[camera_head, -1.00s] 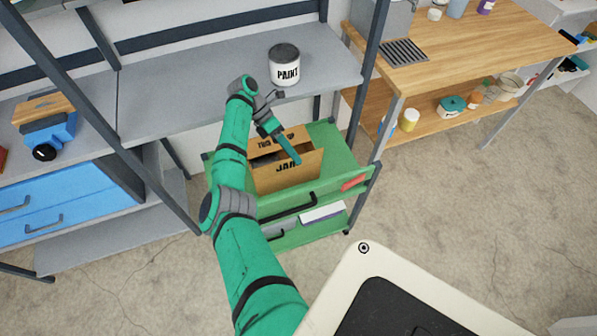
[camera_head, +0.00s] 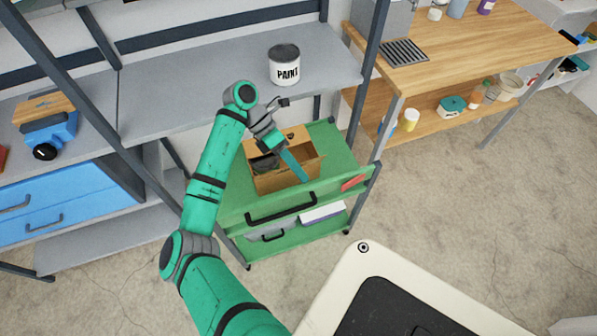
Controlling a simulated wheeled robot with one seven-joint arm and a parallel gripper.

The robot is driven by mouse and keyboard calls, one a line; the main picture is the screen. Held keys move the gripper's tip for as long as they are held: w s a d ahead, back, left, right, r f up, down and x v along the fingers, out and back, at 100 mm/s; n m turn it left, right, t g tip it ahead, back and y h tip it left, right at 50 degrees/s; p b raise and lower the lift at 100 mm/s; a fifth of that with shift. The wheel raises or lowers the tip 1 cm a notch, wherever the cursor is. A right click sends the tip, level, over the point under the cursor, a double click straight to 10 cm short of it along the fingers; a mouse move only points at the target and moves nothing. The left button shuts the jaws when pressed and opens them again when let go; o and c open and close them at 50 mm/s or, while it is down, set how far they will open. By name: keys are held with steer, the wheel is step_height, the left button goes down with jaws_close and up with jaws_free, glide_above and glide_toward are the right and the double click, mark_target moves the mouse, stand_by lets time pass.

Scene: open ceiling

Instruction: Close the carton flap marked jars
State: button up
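An open cardboard carton (camera_head: 283,183) stands on the top of a green cart (camera_head: 232,200). A dark thing (camera_head: 264,163) shows inside its left part. The carton's back flap stands up behind the opening, and my arm covers part of it. I see no flap marked jars and no jars lettering now; I cannot tell how that flap lies. My gripper (camera_head: 304,178) reaches down over the carton's opening, with its teal tip at the front edge. I cannot tell whether it touches the carton or whether its fingers are apart.
A grey shelf with a paint can (camera_head: 285,65) stands behind the cart, with its upright close to my arm. A red thing (camera_head: 353,183) lies at the cart's right corner. A wooden workbench (camera_head: 450,45) is at the right. Floor in front of the cart is bare.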

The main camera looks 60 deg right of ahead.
steer(key=shift+s+a+r, duration=0.25)
steer(key=shift+s+a, duration=0.15)
steer(key=shift+s, duration=0.05)
steer(key=shift+w, duration=0.1)
stand_by(0.4)
